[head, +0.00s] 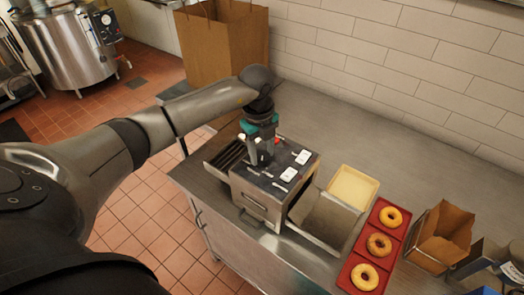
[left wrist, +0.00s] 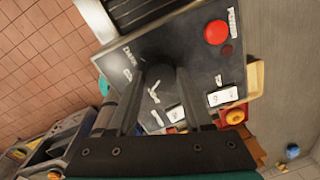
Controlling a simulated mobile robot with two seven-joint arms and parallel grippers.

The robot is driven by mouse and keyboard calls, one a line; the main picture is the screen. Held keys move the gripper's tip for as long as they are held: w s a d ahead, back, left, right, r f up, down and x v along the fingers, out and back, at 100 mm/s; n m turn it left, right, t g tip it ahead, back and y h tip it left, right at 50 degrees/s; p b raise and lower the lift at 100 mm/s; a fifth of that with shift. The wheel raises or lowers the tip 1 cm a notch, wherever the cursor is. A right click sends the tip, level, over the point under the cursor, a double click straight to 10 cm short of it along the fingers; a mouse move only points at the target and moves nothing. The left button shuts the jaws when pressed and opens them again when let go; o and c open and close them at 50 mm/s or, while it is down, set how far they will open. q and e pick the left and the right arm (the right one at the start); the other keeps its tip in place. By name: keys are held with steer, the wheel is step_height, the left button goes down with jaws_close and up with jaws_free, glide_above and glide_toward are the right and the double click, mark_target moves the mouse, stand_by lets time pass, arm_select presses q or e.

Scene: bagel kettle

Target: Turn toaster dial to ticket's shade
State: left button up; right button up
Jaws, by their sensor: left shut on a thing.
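The toaster (head: 255,203) stands near the left end of the steel counter, its dark control panel facing up. My left gripper (head: 259,164) reaches down onto this panel. In the left wrist view its fingers (left wrist: 158,97) are shut on a dark round dial (left wrist: 160,74), which they partly cover. White marks lie around the dial; I cannot read its setting. A round red button (left wrist: 216,32) and two white rectangular pieces (left wrist: 222,95) are on the same panel. I cannot make out a ticket. My right gripper is not in view.
A metal chute (head: 325,219) and a cream tray (head: 353,185) stand right of the toaster. A red tray (head: 361,246) holds three bagels. A brown paper bag (head: 440,240) is farther right, and a large one (head: 222,45) stands behind. The back of the counter is clear.

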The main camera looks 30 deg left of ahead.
arm_select(q)
jaws_close()
steer(key=shift+m, duration=0.4)
steer(key=m+b, duration=0.2)
steer(key=m, duration=0.1)
steer(key=shift+w+a+m, duration=0.1)
steer(key=shift+m, duration=0.2)
steer(key=m+b, duration=0.1)
steer(key=m, duration=0.2)
steer(key=shift+m, duration=0.3)
steer(key=m+b, duration=0.2)
steer(key=m, duration=0.3)
steer(key=shift+w+g+b, duration=0.1)
steer(key=shift+g+b, duration=0.25)
steer(key=shift+g, duration=0.05)
steer(key=shift+r+m+b, duration=0.1)
steer(key=shift+m+b, duration=0.7)
steer(key=shift+m, duration=1.7)
